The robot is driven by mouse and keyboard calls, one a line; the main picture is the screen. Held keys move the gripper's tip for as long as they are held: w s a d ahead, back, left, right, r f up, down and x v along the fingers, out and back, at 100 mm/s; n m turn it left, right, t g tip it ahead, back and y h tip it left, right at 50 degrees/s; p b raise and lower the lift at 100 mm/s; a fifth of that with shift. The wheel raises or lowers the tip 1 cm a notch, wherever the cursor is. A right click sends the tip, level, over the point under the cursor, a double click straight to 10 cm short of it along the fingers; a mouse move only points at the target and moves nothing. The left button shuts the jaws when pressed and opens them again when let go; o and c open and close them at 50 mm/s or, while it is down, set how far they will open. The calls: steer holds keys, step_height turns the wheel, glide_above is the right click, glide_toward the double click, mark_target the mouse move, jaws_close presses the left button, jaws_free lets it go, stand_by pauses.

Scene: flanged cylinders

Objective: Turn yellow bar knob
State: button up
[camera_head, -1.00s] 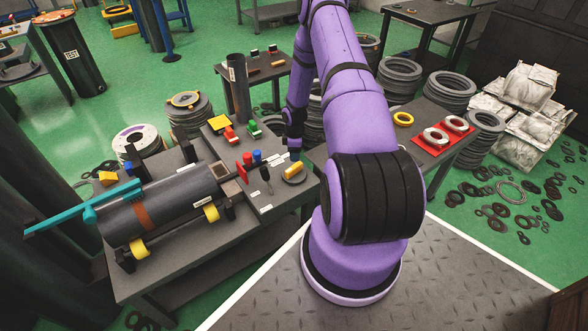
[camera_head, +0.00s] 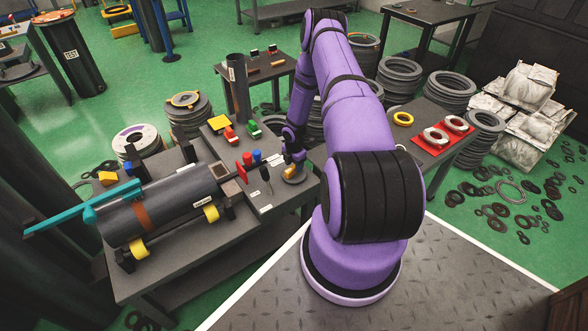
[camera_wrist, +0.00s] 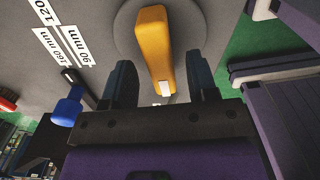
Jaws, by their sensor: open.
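The yellow bar knob (camera_wrist: 155,48) shows large in the wrist view, a long yellow bar on a round grey base (camera_wrist: 126,28), with a small white mark at its near end. My gripper (camera_wrist: 162,80) is open, its two dark fingers on either side of the bar's near end. Whether the fingers touch the bar I cannot tell. In the head view my gripper (camera_head: 292,168) is above the round base at the right end of the grey workbench. There only a small part of the yellow bar knob (camera_head: 290,178) shows behind my gripper.
Red and blue knobs (camera_head: 247,159) (camera_head: 257,156) and a black lever stand just left of the yellow knob. Red and green blocks (camera_head: 230,134) (camera_head: 254,130) lie farther back. A large grey cylinder (camera_head: 165,200) fills the bench's left side. White labels mark the panel.

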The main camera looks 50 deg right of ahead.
steer(key=shift+f, duration=1.3)
steer(key=shift+c, duration=0.2)
steer(key=c, duration=0.9)
steer(key=shift+m, duration=0.3)
steer(key=m, duration=1.2)
steer(key=shift+m, duration=0.3)
steer(key=m, duration=1.2)
steer(key=shift+m, duration=0.3)
